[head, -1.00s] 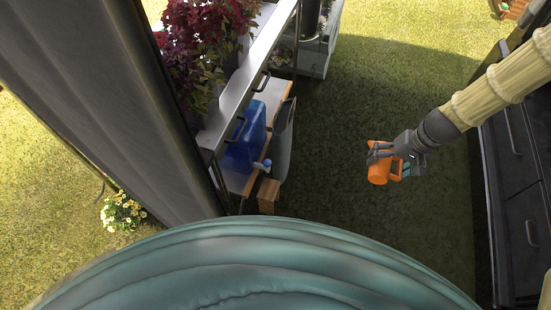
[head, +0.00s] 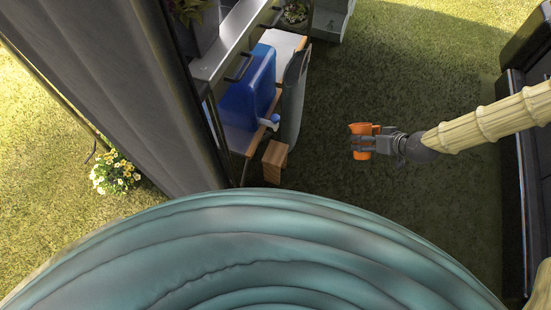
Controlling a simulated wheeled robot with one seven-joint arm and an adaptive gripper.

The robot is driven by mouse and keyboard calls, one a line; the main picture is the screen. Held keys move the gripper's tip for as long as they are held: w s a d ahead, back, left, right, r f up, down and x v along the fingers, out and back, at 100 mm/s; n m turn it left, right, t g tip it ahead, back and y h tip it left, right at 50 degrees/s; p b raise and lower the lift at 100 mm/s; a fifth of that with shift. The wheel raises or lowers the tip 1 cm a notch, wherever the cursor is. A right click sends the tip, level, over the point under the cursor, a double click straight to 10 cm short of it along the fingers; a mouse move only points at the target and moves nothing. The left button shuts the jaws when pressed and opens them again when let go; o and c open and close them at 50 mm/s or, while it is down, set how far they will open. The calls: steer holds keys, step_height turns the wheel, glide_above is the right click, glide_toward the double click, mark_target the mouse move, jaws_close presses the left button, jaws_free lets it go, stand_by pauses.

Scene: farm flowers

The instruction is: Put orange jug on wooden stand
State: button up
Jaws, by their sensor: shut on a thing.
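The orange jug (head: 361,129) is in the middle right of the head view, held above the grass. My gripper (head: 364,143) is shut on it, coming in from the right with the fingers across its side. A small wooden block-like stand (head: 274,161) is on the ground to the left of the jug, beside the shelf unit. Open grass lies between the jug and this stand. The part of the jug behind the fingers is hidden.
A metal shelf unit (head: 235,45) stands at the left, with a blue water container (head: 247,92) with a tap on its lower wooden shelf. A grey upright object (head: 292,97) stands beside it. Dark drawers (head: 513,185) are at the right edge. Yellow-white flowers (head: 114,173) grow at far left.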

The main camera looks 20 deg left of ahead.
steer(key=a+f+n+t+y+b, duration=0.25)
steer(key=a+f+y+b, duration=0.25)
steer(key=a+f+b, duration=0.45)
steer(key=n+y+b, duration=0.4)
steer(key=y+b, duration=0.1)
steer(key=b, duration=1)
glide_above(274, 159)
steer(key=w+d, duration=0.2)
steer(key=w, duration=0.2)
steer(key=shift+g, duration=0.35)
step_height(274, 159, down, 7)
steer(key=shift+r, duration=0.1)
steer(key=shift+w+a+b, duration=0.3)
steer(key=shift+w+a, duration=0.05)
steer(key=shift+a, duration=0.1)
steer(key=shift+f+b, duration=1.2)
steer(key=shift+f, duration=0.55)
steer(key=shift+f, duration=0.1)
steer(key=o, duration=0.7)
steer(key=shift+o, duration=0.4)
